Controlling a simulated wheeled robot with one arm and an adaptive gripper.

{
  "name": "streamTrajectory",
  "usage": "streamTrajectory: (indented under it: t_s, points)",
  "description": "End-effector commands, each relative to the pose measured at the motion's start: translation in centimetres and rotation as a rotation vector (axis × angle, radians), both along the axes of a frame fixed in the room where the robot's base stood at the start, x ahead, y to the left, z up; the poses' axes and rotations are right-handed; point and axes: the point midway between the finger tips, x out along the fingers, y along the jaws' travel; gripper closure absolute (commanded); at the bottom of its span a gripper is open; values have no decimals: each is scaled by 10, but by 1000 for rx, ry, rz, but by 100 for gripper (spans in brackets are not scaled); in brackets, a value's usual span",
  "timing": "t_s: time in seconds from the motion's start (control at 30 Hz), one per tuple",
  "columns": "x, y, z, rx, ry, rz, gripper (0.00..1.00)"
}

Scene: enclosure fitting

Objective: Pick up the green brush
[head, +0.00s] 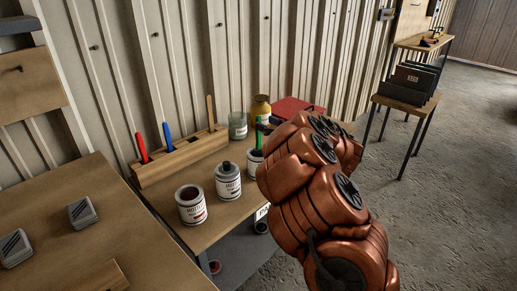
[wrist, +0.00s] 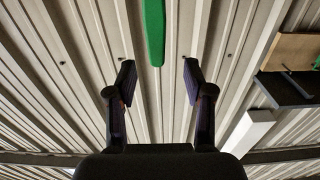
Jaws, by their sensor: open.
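The green brush (head: 258,138) stands with its handle up at a paint can (head: 254,163) on the low bench in the head view, partly covered by my arm. In the wrist view, a green handle (wrist: 153,32) comes in from the top edge and ends just above the gap between my fingers. My gripper (wrist: 160,78) is open with nothing between its fingers. The handle lines up roughly with the middle of the gap. In the head view my gripper is mostly hidden behind my arm.
Two more paint cans (head: 191,205) (head: 228,182) stand to the left. Behind are a wooden rack (head: 180,160) with red and blue handles, a glass jar (head: 238,126), a yellow bottle (head: 261,108) and a red box (head: 292,108). A corrugated wall (head: 200,50) rises behind the bench.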

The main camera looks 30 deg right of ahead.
Motion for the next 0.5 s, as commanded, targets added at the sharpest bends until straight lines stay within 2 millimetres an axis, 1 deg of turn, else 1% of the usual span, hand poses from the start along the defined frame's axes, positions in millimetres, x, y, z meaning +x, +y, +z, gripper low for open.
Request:
streamTrajectory:
  t_s: [0.17,0.4,0.5]
  points:
    - [14,2,0,-1,2,-1,48]
    - [44,7,0,1,2,0,48]
    - [49,8,0,1,1,-2,48]
